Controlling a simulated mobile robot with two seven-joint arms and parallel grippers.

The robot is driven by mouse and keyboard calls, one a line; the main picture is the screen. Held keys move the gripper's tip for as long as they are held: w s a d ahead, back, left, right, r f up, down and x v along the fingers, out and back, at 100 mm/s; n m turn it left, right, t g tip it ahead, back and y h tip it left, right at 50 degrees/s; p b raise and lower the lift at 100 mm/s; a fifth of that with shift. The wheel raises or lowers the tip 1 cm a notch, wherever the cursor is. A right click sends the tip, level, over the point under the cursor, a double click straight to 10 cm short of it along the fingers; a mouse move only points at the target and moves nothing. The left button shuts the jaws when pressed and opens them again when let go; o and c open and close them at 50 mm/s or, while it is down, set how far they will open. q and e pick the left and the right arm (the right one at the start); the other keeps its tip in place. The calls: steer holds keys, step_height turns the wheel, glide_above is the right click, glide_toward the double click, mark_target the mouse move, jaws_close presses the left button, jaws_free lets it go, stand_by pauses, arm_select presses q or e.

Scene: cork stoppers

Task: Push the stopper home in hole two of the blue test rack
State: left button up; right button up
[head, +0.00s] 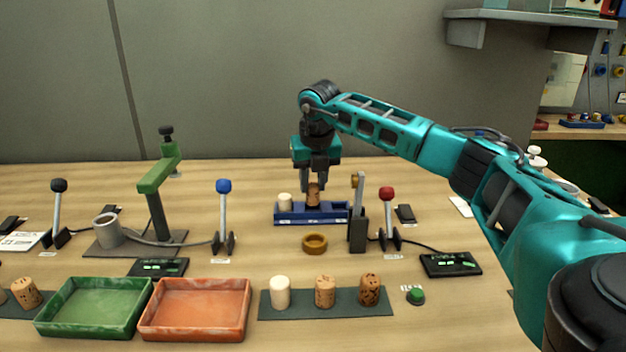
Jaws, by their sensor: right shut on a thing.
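The blue test rack (290,218) stands near the middle of the table. A pale stopper (285,202) stands upright at its left end. My right gripper (314,188) points down over the rack's middle and is shut on a brown cork stopper (313,196). That stopper is upright, and its lower end is at the rack. I cannot tell how deep it sits in the hole. The gripper fingers hide its upper sides. The rack's right end shows no stopper clearly. My left gripper is not in view.
A brass ring (314,243) lies in front of the rack. A dark upright stand (357,225) and a red-knobbed lever (388,220) are close on its right. A blue-knobbed lever (224,215) is on its left. A dark mat (345,304) with three stoppers and two trays (195,335) are nearer.

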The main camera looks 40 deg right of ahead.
steer(key=shift+f, duration=0.25)
stand_by(0.3)
steer(key=shift+f, duration=0.3)
stand_by(0.6)
steer(key=shift+f+b, duration=0.3)
steer(key=shift+f, duration=0.2)
steer(key=shift+f, duration=0.25)
stand_by(0.4)
steer(key=o, duration=1.1)
